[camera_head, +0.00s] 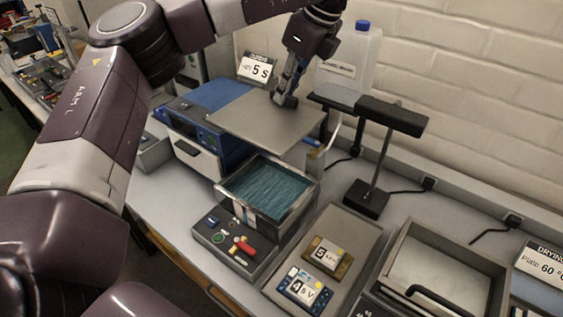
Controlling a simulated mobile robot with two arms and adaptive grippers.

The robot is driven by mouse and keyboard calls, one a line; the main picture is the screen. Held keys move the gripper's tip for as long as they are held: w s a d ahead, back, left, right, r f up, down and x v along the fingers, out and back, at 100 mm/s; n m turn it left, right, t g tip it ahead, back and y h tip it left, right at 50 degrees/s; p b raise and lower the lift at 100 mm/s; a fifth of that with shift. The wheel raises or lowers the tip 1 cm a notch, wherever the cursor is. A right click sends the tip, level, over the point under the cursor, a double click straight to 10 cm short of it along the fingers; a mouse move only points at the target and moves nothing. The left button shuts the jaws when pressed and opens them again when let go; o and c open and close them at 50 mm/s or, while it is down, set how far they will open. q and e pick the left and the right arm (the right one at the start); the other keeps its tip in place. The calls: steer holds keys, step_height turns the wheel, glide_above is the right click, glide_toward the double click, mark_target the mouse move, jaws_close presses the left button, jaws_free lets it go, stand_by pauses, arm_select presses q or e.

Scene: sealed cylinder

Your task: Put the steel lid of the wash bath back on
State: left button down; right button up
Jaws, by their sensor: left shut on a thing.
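The steel lid (245,119) is a flat grey plate, held level behind the wash bath and in front of part of a blue machine. My left gripper (286,98) reaches down from above and is shut on the lid near its right back part; the exact grip point is partly hidden by the fingers. The wash bath (232,210) is an open steel tank with rippled blue-green water in it, and its top is uncovered. My right gripper is not in view.
A blue machine (182,119) stands behind and left of the bath. A black stand (365,198) with a crossbar rises to its right, near a white jug (350,55). A tray (352,222) with small numbered devices and an open steel box (398,262) lie at the front right.

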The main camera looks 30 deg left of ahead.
mark_target(282, 107)
arm_select(q)
steer(key=f, duration=0.1)
steer(key=s+f+p, duration=0.1)
steer(key=f, duration=0.1)
steer(key=shift+s+f, duration=0.3)
steer(key=shift+f, duration=0.05)
steer(key=shift+w+f+p, duration=0.2)
steer(key=shift+f+p, duration=0.8)
steer(key=shift+f, duration=2.8)
steer(key=shift+w+f+p, duration=0.15)
steer(key=shift+f+p, duration=0.85)
steer(key=shift+f, duration=2.8)
steer(key=c, duration=2)
jaws_free()
steer(key=shift+r, duration=0.1)
steer(key=shift+s, duration=0.1)
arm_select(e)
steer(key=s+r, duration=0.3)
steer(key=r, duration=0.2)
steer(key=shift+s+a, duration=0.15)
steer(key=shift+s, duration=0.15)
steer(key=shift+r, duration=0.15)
